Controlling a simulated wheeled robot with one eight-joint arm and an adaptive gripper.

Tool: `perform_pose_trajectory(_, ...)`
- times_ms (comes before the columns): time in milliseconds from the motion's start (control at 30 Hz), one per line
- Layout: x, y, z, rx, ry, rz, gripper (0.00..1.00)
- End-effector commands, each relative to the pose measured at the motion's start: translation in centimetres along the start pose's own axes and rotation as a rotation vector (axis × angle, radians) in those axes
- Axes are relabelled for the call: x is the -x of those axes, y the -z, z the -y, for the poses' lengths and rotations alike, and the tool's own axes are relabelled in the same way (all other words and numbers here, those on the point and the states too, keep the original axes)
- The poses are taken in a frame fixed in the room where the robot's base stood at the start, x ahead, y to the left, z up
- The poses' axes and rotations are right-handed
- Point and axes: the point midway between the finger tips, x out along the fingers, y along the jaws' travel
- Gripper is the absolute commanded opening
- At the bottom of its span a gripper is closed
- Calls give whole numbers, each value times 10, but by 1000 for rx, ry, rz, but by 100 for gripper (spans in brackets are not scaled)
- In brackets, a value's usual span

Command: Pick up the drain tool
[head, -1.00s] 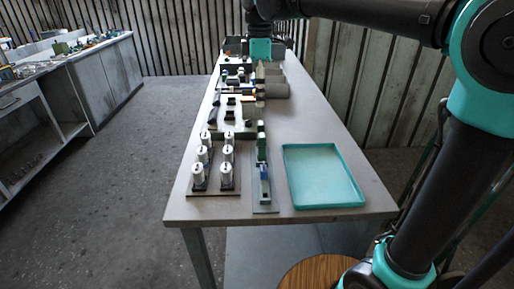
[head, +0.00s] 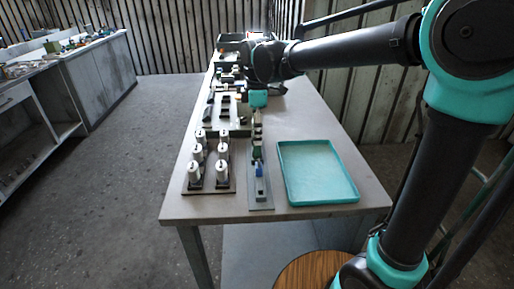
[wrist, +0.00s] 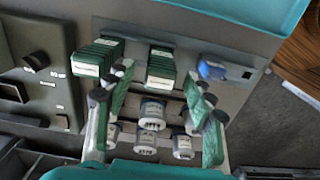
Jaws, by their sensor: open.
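My gripper (head: 257,112) hangs over the narrow grey rack (head: 261,203) in the middle of the table. In the wrist view its two fingers (wrist: 157,95) are spread apart with nothing held between them. Below and between them are white labelled cylinders (wrist: 152,114) and a stack of green plates (wrist: 161,66). A second green stack (wrist: 98,57) stands beyond the left finger. A small blue piece (wrist: 211,70) sits in the rack beyond the right finger; it also shows in the head view (head: 259,170). I cannot tell which piece is the drain tool.
A teal tray (head: 318,172) lies empty right of the rack. A dark stand with several white cylinders (head: 195,170) is to the left. More fixtures crowd the far table (head: 305,110). A round wooden top (head: 310,272) is near the front edge.

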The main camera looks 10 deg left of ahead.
Motion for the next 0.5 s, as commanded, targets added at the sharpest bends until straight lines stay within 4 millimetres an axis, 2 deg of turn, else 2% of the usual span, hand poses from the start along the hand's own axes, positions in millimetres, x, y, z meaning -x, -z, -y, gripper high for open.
perform_pose_trajectory(133, -16, 0, 0, 0, 0, 0, 53)
perform_pose_trajectory(400, -19, 0, 0, 0, 0, 0, 53)
perform_pose_trajectory(433, -19, 0, 0, 0, 0, 0, 52)
perform_pose_trajectory(500, -19, 0, 0, 0, 0, 0, 44)
